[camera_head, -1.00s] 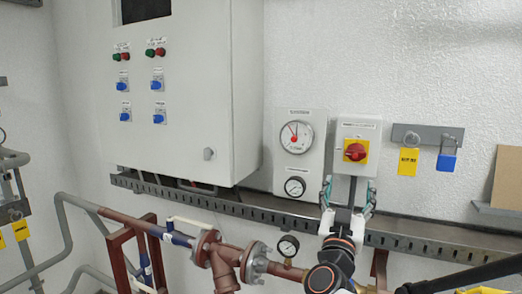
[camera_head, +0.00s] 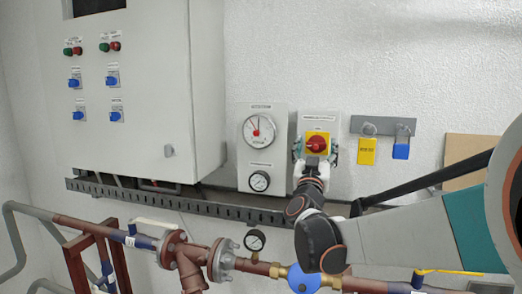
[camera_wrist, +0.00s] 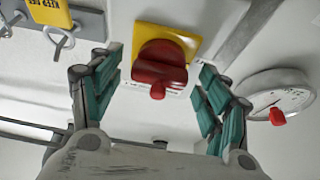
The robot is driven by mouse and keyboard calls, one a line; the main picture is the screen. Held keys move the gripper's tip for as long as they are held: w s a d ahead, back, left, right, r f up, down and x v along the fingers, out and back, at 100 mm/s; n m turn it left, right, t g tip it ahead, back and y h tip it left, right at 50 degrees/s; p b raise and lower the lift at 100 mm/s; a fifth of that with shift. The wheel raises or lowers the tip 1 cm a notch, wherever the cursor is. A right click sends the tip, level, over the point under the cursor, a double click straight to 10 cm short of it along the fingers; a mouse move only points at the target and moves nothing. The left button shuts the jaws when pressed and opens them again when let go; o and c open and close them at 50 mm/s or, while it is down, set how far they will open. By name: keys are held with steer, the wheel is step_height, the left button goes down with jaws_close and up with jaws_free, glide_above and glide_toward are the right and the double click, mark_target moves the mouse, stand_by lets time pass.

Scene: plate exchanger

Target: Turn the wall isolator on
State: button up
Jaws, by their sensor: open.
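The wall isolator (camera_head: 309,122) is a white box on the wall with a red rotary knob (camera_head: 317,143) on a yellow plate. In the wrist view the red knob (camera_wrist: 158,66) sits in front of the yellow plate (camera_wrist: 192,45), between the fingers and ahead of them. My gripper (camera_head: 315,152) is open around the knob's sides, with teal finger pads. In the wrist view my gripper (camera_wrist: 160,95) has one finger on each side of the knob, with visible gaps. The switch labels are too small to read.
A panel with two gauges (camera_head: 260,130) is left of the isolator, beside a large cabinet (camera_head: 150,90). A yellow tag (camera_head: 367,150) and blue padlock (camera_head: 402,150) hang at right. A slotted cable tray (camera_head: 170,203) and pipes with a blue-bodied fitting (camera_head: 303,278) run below.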

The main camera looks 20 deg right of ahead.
steer(key=c, duration=1.1)
steer(key=shift+o, duration=0.2)
steer(key=shift+m, duration=0.5)
steer(key=m+g+h+p, duration=0.1)
steer(key=m, duration=0.1)
steer(key=m+g+h, duration=0.1)
steer(key=m, duration=0.2)
steer(key=shift+w+a+r+h+p, duration=0.1)
steer(key=shift+r+h+p, duration=0.05)
steer(key=shift+h+p, duration=0.2)
steer(key=m+g+p, duration=0.1)
steer(key=m, duration=0.2)
steer(key=m+g+h+p, duration=0.1)
steer(key=m+g, duration=0.1)
steer(key=m, duration=0.1)
steer(key=shift+m, duration=0.3)
steer(key=m+g+p, duration=0.1)
steer(key=m, duration=0.2)
steer(key=m+g+p, duration=0.1)
steer(key=m+p, duration=0.1)
steer(key=m, duration=0.1)
steer(key=shift+r+y, duration=0.15)
steer(key=shift+y, duration=0.1)
steer(key=shift+m+g+y+p, duration=0.4)
steer(key=shift+m+g+p, duration=0.6)
steer(key=shift+m, duration=0.9)
